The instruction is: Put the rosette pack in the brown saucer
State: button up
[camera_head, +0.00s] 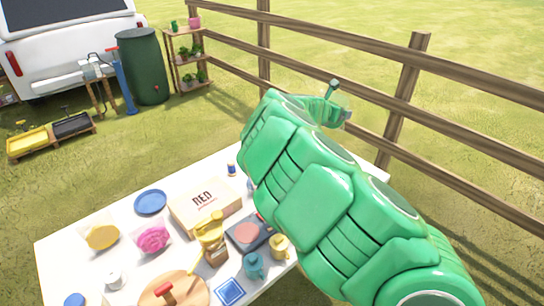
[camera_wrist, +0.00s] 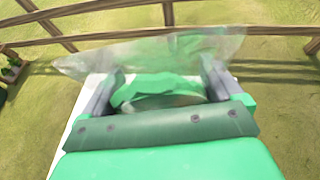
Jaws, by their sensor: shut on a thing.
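My gripper (camera_wrist: 160,88) is shut on a clear pack (camera_wrist: 205,48) with green contents, seen close up in the wrist view. Its clear film spreads wide past both fingers. I cannot tell for sure whether the green contents are rosettes. The pack is up in the air above the table's far side, in front of the fence. In the head view my arm covers much of the gripper and the table's right part. I make out no brown saucer for certain; a round brown board (camera_head: 190,292) with a red-handled thing lies at the table's near edge.
A wooden fence (camera_head: 400,105) stands behind.

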jog(key=s+a+f+m+g+h, duration=0.15)
jog(key=a+f, duration=0.25)
jog(key=a, duration=0.5)
jog(key=s+a+f+m+g+h, duration=0.1)
jog(key=s+a+f, duration=0.3)
jog(key=a, duration=0.5)
jog(key=shift+t, duration=0.35)
jog(key=shift+w+a+f, duration=0.4)
jog(key=shift+w+f, duration=1.8)
jog(key=shift+w, duration=0.25)
jog(key=shift+w+a+f, duration=0.45)
jog(key=shift+w+f, duration=1.8)
jog(key=shift+w, duration=0.15)
jog(key=shift+w+a+f, duration=0.4)
jog(key=shift+w+f, duration=1.8)
jog(key=shift+w, duration=0.25)
jog(key=shift+f, duration=0.55)
jog(key=o, duration=0.7)
jog(key=shift+r, duration=0.1)
